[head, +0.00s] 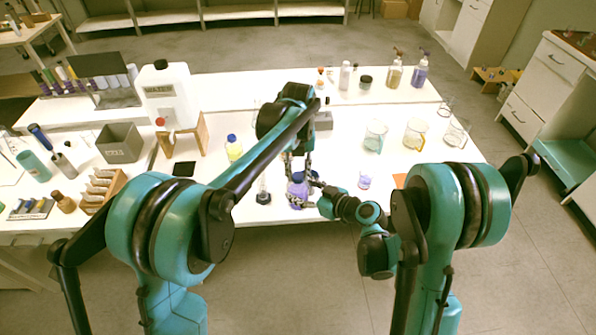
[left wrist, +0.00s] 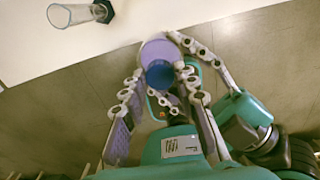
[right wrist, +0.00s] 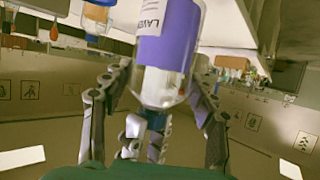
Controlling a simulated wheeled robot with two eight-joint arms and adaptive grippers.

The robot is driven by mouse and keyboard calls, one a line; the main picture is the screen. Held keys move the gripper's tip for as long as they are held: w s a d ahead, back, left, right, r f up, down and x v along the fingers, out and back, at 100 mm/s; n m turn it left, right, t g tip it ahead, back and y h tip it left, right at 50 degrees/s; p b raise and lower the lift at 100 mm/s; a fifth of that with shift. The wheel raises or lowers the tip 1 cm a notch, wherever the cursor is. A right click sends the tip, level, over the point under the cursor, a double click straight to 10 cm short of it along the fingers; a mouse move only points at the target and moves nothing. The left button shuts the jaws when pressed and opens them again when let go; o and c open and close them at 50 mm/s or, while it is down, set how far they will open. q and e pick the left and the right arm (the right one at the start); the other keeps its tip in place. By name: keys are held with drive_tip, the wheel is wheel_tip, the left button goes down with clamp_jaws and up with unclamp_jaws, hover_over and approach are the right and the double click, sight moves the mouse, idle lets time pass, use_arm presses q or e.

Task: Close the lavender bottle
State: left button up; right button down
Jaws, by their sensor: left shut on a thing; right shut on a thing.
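My left gripper (head: 297,165) comes down from above and is shut on the cap. My right gripper (head: 312,190) reaches in from the right and is shut on the bottle.
A cylinder with a dark base (head: 263,192) stands just left of the bottle. A small flask (head: 364,181) stands to the right. A yellow bottle with a blue cap (head: 233,148) and several beakers (head: 375,136) stand farther back. The floor lies beyond the table edge.

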use_arm(q)
drive_tip(key=o, duration=0.7)
drive_tip(key=shift+r, duration=0.1)
drive_tip(key=shift+r, duration=2.15)
